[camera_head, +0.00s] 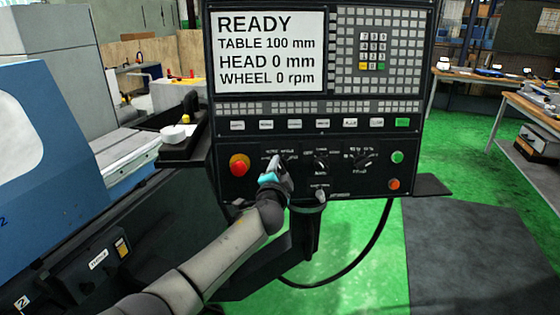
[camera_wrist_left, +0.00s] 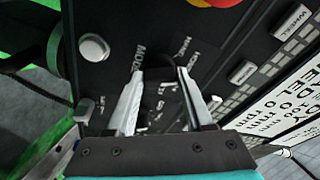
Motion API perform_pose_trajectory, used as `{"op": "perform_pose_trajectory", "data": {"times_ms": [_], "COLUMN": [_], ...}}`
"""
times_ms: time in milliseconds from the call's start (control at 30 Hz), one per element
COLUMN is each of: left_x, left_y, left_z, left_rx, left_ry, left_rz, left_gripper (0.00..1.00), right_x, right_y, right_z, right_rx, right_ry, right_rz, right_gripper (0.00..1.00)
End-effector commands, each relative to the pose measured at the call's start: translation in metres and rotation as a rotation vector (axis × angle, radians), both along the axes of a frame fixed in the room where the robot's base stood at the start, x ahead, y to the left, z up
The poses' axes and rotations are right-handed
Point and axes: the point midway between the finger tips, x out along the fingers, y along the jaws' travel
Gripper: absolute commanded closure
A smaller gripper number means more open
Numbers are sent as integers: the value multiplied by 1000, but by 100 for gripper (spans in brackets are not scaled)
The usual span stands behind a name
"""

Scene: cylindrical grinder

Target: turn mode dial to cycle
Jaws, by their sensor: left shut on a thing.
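The control panel (camera_head: 220,142) stands upright ahead of me, with a row of dials under its keys. My left gripper (camera_head: 276,161) is at the leftmost dial and hides most of it in the head view. In the left wrist view the gripper (camera_wrist_left: 160,73) has one finger on each side of the dark mode dial (camera_wrist_left: 158,66), shut on it. Part of the word MODE and other printed labels show around the dial, but the fingers cover some of them. I cannot tell which label the dial points to. My right gripper is in neither view.
A red emergency button (camera_head: 239,165) sits left of the dial. Two more dials (camera_head: 320,160) (camera_head: 364,159) and green (camera_head: 397,157) and orange (camera_head: 394,184) buttons sit to the right. The screen (camera_head: 268,50) reads READY. A small knob (camera_head: 319,194) is below.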

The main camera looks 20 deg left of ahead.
Motion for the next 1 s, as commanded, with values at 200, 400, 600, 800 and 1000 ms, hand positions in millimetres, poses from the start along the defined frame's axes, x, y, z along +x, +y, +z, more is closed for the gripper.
{"op": "perform_pose_trajectory", "data": {"times_ms": [200,400,600,800,1000], "left_x": [0,0,0,0,0], "left_y": [1,1,1,1,1], "left_z": [5,5,6,4,3], "left_rx": [194,368,521,636,707], "left_ry": [74,137,193,236,262], "left_rz": [-37,-69,-99,-121,-134], "left_gripper": [100,100,100,100,100], "right_x": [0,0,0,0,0], "right_y": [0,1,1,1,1], "right_z": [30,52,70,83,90], "right_rx": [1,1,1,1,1], "right_ry": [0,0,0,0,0], "right_rz": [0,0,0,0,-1], "right_gripper": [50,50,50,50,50]}}
